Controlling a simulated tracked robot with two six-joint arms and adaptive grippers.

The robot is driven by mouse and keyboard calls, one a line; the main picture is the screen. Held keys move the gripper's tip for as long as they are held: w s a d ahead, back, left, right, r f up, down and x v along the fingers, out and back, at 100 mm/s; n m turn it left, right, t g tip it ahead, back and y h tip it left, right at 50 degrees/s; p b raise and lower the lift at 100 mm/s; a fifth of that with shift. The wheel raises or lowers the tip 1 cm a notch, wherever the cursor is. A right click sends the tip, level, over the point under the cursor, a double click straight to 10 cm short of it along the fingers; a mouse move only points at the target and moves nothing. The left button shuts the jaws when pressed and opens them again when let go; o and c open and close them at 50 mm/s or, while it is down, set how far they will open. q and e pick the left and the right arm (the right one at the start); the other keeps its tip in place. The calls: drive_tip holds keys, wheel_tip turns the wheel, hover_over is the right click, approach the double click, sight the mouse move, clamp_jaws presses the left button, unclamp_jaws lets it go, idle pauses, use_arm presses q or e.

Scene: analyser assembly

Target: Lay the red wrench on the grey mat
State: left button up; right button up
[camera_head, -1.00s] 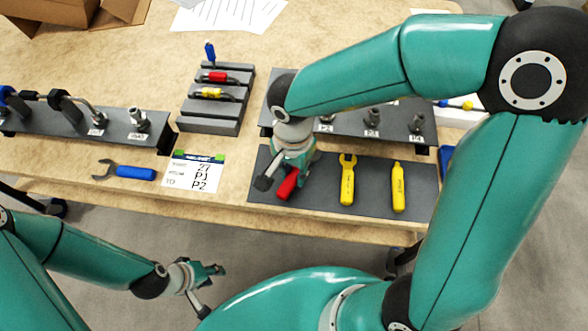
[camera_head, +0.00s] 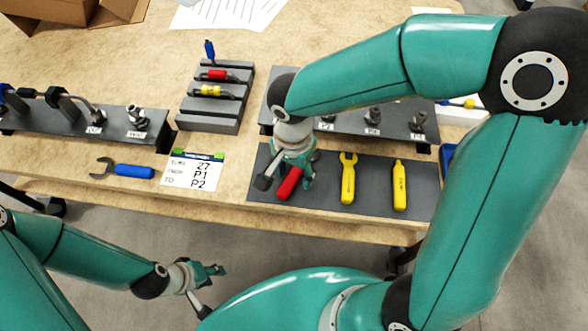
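The red wrench (camera_head: 289,184) lies at the left end of the grey mat (camera_head: 323,204), its red handle showing; its other end is hidden under my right gripper. My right gripper (camera_head: 285,183) is just above it, with its fingers spread apart on either side of the handle; it looks open. My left gripper (camera_head: 211,289) is open and empty, low in front of the table and away from the wrench.
A yellow wrench (camera_head: 348,178) and a yellow tool (camera_head: 399,186) lie on the mat to the right. A blue wrench (camera_head: 128,171) and a label card (camera_head: 194,171) lie to the left. A grey stepped rack (camera_head: 209,125) and dark fixture rails (camera_head: 70,122) stand behind.

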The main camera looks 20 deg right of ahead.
wheel_tip(320, 180, up, 12)
idle(0.7)
drive_tip(key=shift+f, duration=0.1)
